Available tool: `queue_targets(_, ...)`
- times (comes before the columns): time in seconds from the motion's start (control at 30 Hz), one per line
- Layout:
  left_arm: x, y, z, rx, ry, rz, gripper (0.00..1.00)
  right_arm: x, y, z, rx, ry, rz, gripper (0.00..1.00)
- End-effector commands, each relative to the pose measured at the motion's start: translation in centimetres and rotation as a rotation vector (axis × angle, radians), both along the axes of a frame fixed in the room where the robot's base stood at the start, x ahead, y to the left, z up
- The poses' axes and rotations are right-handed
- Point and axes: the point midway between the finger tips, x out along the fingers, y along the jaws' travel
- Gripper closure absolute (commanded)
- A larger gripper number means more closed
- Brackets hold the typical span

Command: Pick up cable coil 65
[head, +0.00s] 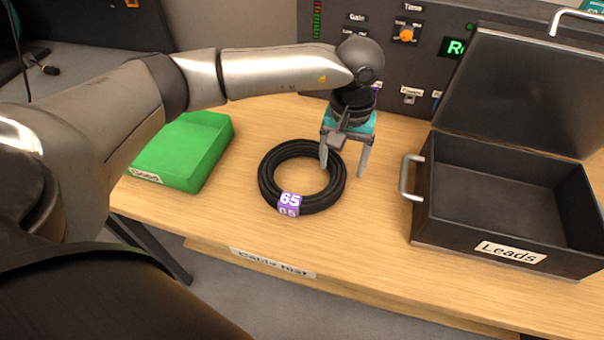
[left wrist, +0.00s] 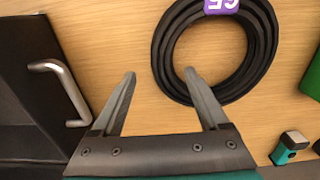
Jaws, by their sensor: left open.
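The cable coil 65 (head: 266,184) is a black ring of cable with a purple tag (head: 289,203) reading 65. It lies flat on the wooden table. My right gripper is not in view.
A black case (head: 425,190) labelled Leads stands open at the right, its metal handle (head: 407,177) facing the coil. A green bin (head: 190,150) is at the left. A control panel (head: 450,75) stands behind. The table (head: 370,240) in front is clear.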

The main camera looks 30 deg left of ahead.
Motion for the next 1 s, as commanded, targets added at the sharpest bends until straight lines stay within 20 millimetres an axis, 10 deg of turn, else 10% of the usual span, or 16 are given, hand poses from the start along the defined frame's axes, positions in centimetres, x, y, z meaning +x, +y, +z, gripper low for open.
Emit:
queue_targets(0.67,-0.2,0.2,-5.2,-0.001,0.001,0.0,0.22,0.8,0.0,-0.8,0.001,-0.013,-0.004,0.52)
queue_targets(1.0,-0.2,0.2,-5.2,0.0,0.001,0.0,0.61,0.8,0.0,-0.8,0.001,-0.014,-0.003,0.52)
